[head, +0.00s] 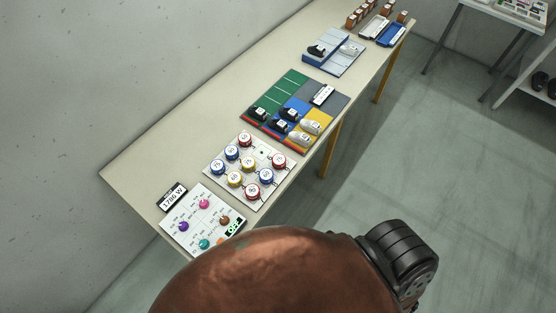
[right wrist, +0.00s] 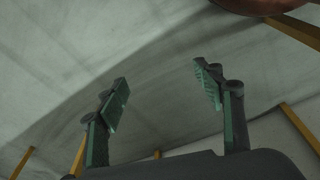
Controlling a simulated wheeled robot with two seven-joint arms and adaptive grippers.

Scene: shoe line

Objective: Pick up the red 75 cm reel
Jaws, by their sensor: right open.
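Several round reels with white numbered tops stand on a white board (head: 222,180) on the long table. Three have red rims: one at the far end of the board (head: 245,139), one on its right side (head: 278,160) and one at its near end (head: 252,191). The numbers are too small for me to tell which red reel is the 75 cm one. My right gripper (right wrist: 162,93) is open and empty in the right wrist view, with no reel between or near its fingers. My left gripper is out of view.
A panel with coloured knobs (head: 185,242) and a small display (head: 172,197) lie at the table's near end. Beyond the reels is a coloured mat (head: 271,92) with black and white shoes. Yellowish table legs (head: 330,150) stand below the edge.

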